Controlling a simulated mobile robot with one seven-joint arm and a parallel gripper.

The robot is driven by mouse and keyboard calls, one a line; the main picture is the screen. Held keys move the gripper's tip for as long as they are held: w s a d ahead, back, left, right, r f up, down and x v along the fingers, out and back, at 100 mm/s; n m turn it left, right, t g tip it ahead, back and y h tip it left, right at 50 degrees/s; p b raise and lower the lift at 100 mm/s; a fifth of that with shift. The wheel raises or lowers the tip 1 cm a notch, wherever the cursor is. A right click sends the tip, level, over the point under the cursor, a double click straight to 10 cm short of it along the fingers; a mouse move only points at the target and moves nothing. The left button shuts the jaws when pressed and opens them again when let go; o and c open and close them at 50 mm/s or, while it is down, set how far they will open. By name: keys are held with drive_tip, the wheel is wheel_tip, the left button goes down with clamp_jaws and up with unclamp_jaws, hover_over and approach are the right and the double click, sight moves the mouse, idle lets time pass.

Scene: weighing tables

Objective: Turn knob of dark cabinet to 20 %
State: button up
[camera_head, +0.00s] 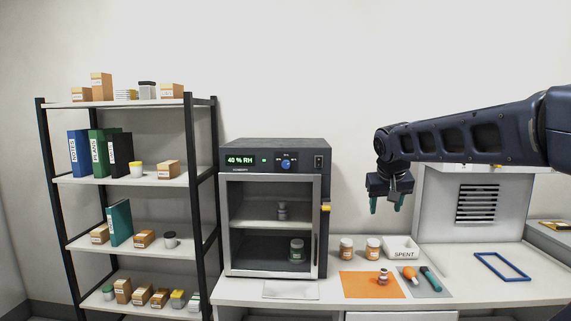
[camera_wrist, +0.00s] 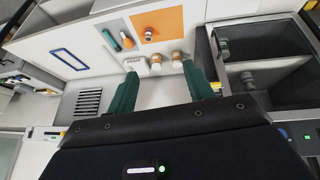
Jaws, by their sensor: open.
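The dark cabinet (camera_head: 223,190) stands on the table left of centre in the head view, its framed glass door closed. Its display (camera_head: 240,160) reads 40 % RH. The blue knob (camera_head: 286,164) sits on the top panel, right of the display, with small marks around it. My gripper (camera_head: 388,203) hangs to the right of the cabinet, pointing down, apart from the knob. In the wrist view its green fingers (camera_wrist: 162,90) are wide apart with nothing held.
Two orange-brown jars (camera_head: 346,249), a SPENT tray (camera_head: 401,250) and an orange mat (camera_head: 368,286) lie to the right. A shelf rack (camera_head: 203,200) stands left. The air before the cabinet is free.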

drive_tip(key=w+a+r+t, duration=0.2)
drive_tip(key=w+a+r, duration=0.7)
drive_tip(key=w+a, duration=0.4)
drive_tip(key=t, duration=0.2)
approach(286, 163)
drive_tip(key=shift+y, duration=0.3)
drive_tip(key=x, duration=0.9)
drive_tip(key=shift+d, duration=0.15)
drive_tip(key=c, duration=1)
